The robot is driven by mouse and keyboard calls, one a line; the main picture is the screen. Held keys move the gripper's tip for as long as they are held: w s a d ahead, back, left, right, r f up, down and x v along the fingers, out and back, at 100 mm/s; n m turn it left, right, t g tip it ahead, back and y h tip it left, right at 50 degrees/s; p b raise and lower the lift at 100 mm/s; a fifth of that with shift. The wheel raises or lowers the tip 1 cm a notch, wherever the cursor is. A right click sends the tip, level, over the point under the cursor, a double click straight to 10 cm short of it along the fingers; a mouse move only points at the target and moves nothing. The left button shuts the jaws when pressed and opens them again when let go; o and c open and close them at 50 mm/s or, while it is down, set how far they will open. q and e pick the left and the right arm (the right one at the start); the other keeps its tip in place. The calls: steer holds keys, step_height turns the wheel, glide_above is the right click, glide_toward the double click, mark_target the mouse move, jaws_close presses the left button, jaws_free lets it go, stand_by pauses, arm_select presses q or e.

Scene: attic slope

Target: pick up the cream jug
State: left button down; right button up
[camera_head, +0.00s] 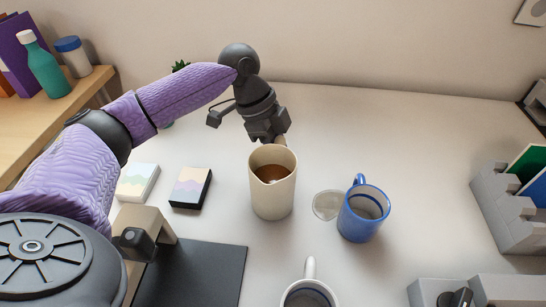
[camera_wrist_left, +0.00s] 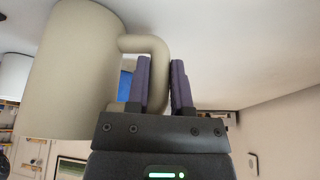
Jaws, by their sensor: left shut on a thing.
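The cream jug (camera_head: 272,198) is upright in the middle of the head view, with brown liquid inside. Its handle is on the far side, mostly hidden behind my left gripper (camera_head: 277,137). In the left wrist view the jug (camera_wrist_left: 75,75) fills the left side, and its handle (camera_wrist_left: 152,46) runs between the two fingers of my left gripper (camera_wrist_left: 163,85), which is shut on it. I cannot tell whether the jug's base touches the table. My right gripper is not in view.
A blue mug (camera_head: 362,213) stands to the right beside a round clear coaster (camera_head: 327,205). A white mug (camera_head: 308,295) is at the front. Two small boxes (camera_head: 190,188) (camera_head: 138,183) lie left. A grey block rack (camera_head: 500,205) stands right. The table behind the jug is mostly clear.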

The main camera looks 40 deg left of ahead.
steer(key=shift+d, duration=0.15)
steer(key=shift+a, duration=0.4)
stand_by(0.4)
arm_select(q)
step_height(320, 180, up, 10)
steer(key=p, duration=0.5)
steer(key=shift+r, duration=0.1)
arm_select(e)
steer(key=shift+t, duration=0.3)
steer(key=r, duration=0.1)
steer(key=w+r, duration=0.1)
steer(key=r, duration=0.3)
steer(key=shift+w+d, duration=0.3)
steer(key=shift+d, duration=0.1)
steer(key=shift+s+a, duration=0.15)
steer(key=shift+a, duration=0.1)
